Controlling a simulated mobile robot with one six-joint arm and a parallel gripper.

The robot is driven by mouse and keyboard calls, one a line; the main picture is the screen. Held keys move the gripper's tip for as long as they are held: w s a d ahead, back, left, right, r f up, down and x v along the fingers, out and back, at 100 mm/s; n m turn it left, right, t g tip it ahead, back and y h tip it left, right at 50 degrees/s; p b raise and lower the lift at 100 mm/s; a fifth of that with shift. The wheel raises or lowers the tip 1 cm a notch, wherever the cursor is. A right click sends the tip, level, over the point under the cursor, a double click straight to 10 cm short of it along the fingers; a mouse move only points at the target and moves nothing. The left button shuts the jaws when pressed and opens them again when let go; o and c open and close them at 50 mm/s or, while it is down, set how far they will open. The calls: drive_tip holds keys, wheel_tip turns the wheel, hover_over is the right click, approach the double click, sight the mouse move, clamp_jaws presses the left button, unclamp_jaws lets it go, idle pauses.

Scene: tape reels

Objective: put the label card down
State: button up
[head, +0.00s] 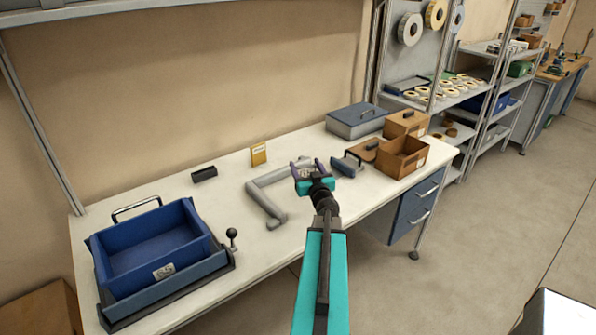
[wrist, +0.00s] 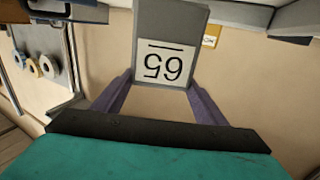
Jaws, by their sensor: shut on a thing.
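My gripper (head: 308,167) is held out over the white workbench (head: 225,222) with its purple fingers shut on the label card. In the wrist view the label card (wrist: 163,64) is a grey plate with a white face that reads 65 upside down. It sits between the two fingers (wrist: 160,90) and extends beyond them. In the head view the card is small and mostly hidden by the gripper. I cannot tell its exact height above the bench.
A grey angled bar (head: 265,195) lies just left of my gripper. A blue tray (head: 150,245) with a numbered label stands at left. A yellow card (head: 259,154) and black block (head: 204,173) are behind. Wooden bins (head: 403,158) and a grey case (head: 356,121) are at right.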

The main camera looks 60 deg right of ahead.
sight(306, 175)
drive_tip(key=shift+w+d+f, duration=0.1)
drive_tip(key=shift+w+d, duration=0.45)
drive_tip(key=shift+d, duration=0.25)
drive_tip(key=shift+w, duration=0.15)
drive_tip(key=shift+f, duration=0.1)
wheel_tip(306, 175, down, 2)
drive_tip(key=b, duration=0.3)
drive_tip(key=shift+d+f, duration=0.1)
drive_tip(key=shift+f, duration=0.15)
drive_tip(key=shift+f+b, duration=0.4)
drive_tip(key=shift+b, duration=0.3)
drive_tip(key=shift+w+a, duration=0.1)
drive_tip(key=shift+a, duration=0.1)
drive_tip(key=shift+d+f, duration=0.1)
drive_tip(key=shift+f, duration=0.05)
